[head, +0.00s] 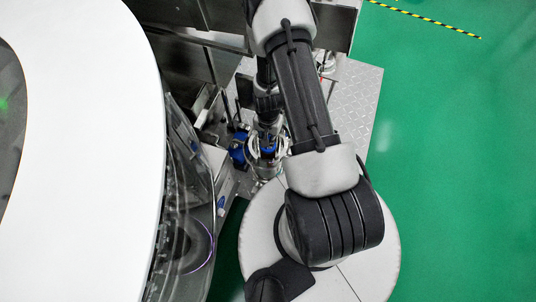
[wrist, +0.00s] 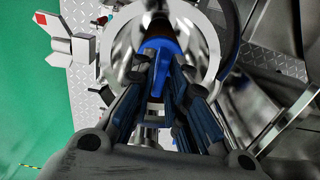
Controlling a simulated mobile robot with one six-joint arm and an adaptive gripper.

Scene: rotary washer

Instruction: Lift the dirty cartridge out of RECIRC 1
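In the wrist view an open round steel housing (wrist: 208,28) has a dark brown cylindrical part (wrist: 155,27) in its mouth, with a bright blue piece (wrist: 167,58) next to it. I take these to be the cartridge and its blue end, but no label is readable. My gripper (wrist: 158,76) points into the housing, its two dark fingers either side of the blue piece. Whether the pads touch it is hidden. In the head view my gripper (head: 267,125) is above the round steel housing (head: 268,160), partly hidden by my arm.
A large white curved cover (head: 85,140) fills the left in the head view. A blue fitting (head: 238,155) sits left of the housing. Tread-plate metal (head: 355,100) lies to the right, with open green floor (head: 450,180) beyond. Steel pipework (wrist: 255,105) crowds the right in the wrist view.

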